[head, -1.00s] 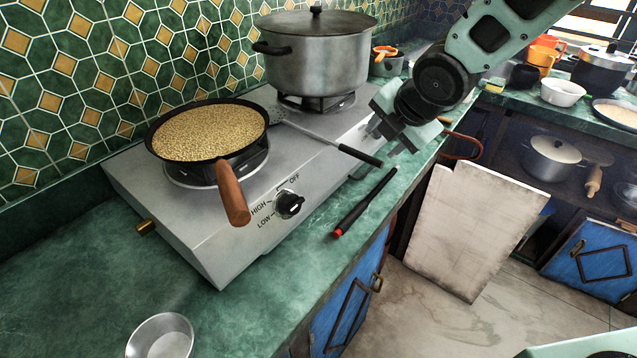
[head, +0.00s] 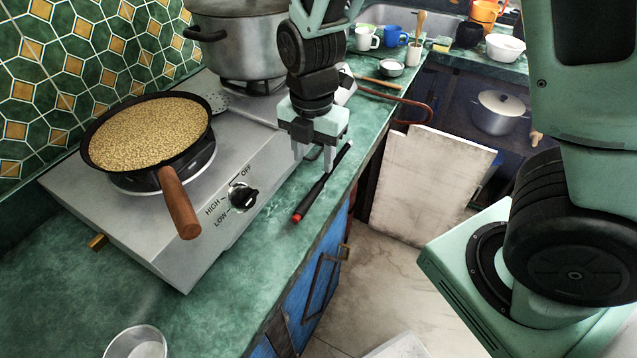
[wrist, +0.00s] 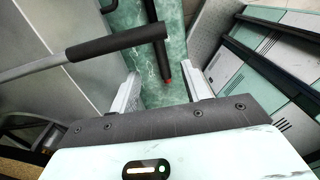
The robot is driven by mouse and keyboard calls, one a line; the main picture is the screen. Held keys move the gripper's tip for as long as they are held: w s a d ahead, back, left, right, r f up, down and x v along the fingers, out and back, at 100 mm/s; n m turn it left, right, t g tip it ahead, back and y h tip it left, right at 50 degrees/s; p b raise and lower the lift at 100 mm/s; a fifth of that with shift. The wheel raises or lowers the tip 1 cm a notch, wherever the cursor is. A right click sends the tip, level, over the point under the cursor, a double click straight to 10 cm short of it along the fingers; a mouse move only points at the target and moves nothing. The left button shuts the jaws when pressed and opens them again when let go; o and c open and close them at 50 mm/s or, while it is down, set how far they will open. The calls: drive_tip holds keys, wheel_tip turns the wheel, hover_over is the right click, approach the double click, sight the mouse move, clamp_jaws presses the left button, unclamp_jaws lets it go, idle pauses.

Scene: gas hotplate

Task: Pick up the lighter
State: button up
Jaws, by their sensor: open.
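The lighter (head: 316,192) is long and black with a red end. It lies on the green counter in front of the hotplate, near the counter's edge. My gripper (head: 313,157) points down over the lighter's far part, with open, empty fingers. I cannot tell the exact height of the fingers above the lighter.
A spatula (head: 258,117) lies across the hotplate (head: 180,240); its black handle (wrist: 118,42) is close to the lighter and left finger. A pan of grain (head: 150,130) and a large pot (head: 235,45) stand on the burners. A metal bowl (head: 137,343) is at the front.

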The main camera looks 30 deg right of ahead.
sight(314, 189)
wheel_tip(314, 189, down, 9)
drive_tip(key=shift+w+d+f, duration=0.1)
clamp_jaws()
idle(0.5)
